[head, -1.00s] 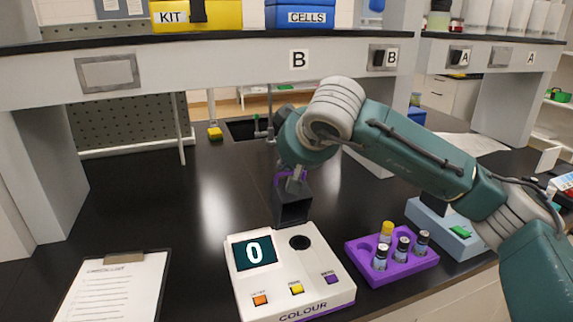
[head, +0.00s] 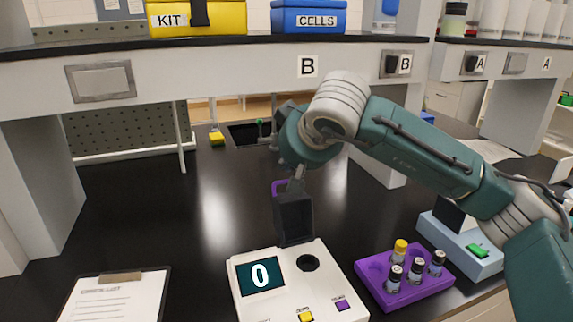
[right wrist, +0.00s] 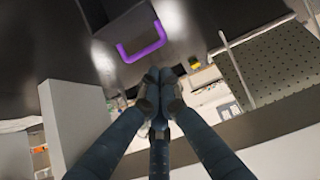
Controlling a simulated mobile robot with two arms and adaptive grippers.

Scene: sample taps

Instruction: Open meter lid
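The white colour meter (head: 245,285) stands at the front centre of the bench, its display reading 0. Its round dark well (head: 307,263) is uncovered. The dark box-like lid (head: 294,220) stands up at the meter's back edge, behind the well. Its purple handle (head: 279,187) is on the far side, partly hidden, and shows whole in the right wrist view (right wrist: 142,44). My right gripper (head: 297,182) is just above the lid. In the right wrist view its fingers (right wrist: 160,78) are together, apart from the handle, with nothing seen between them. My left gripper is not in view.
A purple rack (head: 372,270) with several vials is right of the meter, and a blue-grey device (head: 470,255) beyond it. A clipboard (head: 115,300) lies at the left. A shelf (head: 220,70) spans the back. The bench left of the lid is clear.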

